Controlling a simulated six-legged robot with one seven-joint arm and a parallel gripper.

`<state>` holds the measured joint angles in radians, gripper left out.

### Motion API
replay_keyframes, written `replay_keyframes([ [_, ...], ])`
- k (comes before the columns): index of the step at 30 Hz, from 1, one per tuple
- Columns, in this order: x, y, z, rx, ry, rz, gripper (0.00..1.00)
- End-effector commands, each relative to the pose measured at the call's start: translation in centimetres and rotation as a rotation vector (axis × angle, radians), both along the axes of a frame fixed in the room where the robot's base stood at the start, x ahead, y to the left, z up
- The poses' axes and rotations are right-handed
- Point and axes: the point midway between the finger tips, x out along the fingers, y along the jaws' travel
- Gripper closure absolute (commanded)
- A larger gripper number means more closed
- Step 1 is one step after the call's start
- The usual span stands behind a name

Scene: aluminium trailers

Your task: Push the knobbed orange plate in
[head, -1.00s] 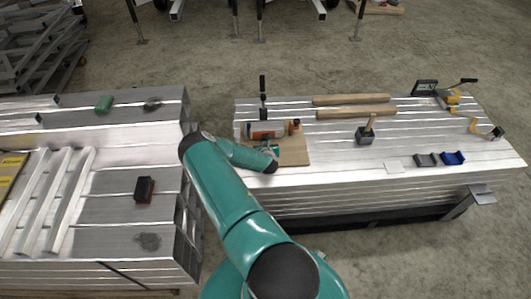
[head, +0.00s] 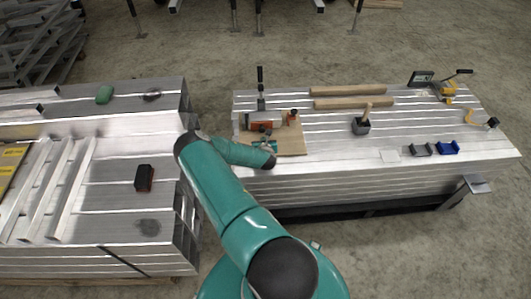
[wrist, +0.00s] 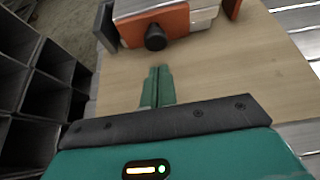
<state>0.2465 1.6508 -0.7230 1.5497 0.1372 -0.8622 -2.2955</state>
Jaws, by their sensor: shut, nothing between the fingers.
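The orange plate (wrist: 172,27) with a round black knob (wrist: 155,38) is on the front of a silver block at the top of the wrist view. My gripper (wrist: 160,70) is shut and empty. Its fingertips point at the knob, just below it in the wrist view, with a small gap of bare board showing between. In the head view my gripper (head: 265,144) is over the board, in front of the block.
A dark grey piece (wrist: 106,27) stands left of the plate, and an orange-brown piece (wrist: 232,8) stands right. A black-handled clamp (head: 261,90) rises behind the block. Wooden bars (head: 350,103) and a mallet (head: 362,123) lie to the right. Stacked hollow tubes (wrist: 30,75) are at left.

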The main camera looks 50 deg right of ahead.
Motion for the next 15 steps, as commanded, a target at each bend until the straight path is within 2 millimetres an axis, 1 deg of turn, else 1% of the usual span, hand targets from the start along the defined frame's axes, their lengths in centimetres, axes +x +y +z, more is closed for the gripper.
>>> replay_keyframes([
  [2, 0.1, 0.1, -0.1, 0.001, 0.0, 0.001, 1.0],
  [3, -0.2, 0.5, 0.1, 0.001, 0.002, 0.0, 1.0],
  [8, -1.7, 2.1, 1.4, 0.0, 0.004, -0.001, 1.0],
  [15, -4.2, 4.9, 3.5, 0.001, 0.004, 0.0, 1.0],
])
